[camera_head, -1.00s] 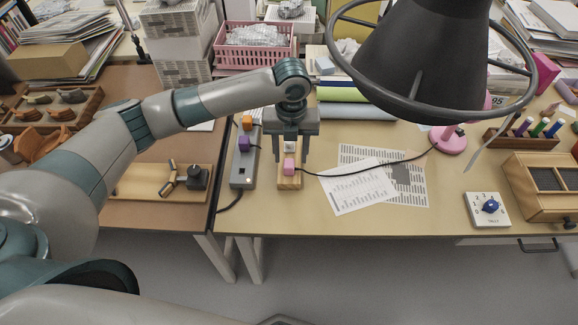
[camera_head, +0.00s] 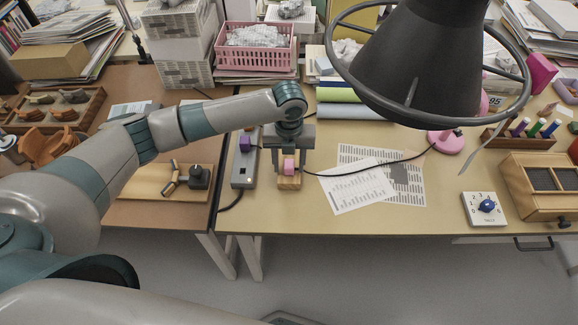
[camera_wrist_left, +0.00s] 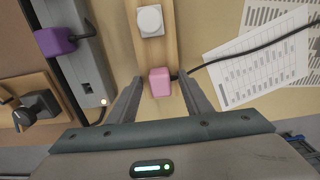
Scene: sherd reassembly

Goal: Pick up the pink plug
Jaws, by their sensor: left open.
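The pink plug (camera_head: 289,166) sits on the wooden block (camera_head: 289,183) near the front of the table, with a black cord running off to the right. My left gripper (camera_head: 290,169) is open, pointing down, with a finger on each side of the plug. In the left wrist view the pink plug (camera_wrist_left: 160,82) lies between the open fingertips (camera_wrist_left: 160,88), with a gap on both sides. A white round knob (camera_wrist_left: 150,20) is on the same wooden block. My right gripper is not in view.
A grey power strip (camera_head: 243,172) with a purple plug (camera_head: 245,143) stands just left of the block. Printed sheets (camera_head: 357,188) lie to the right under the cord. A large dark lamp shade (camera_head: 420,55) hangs at upper right.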

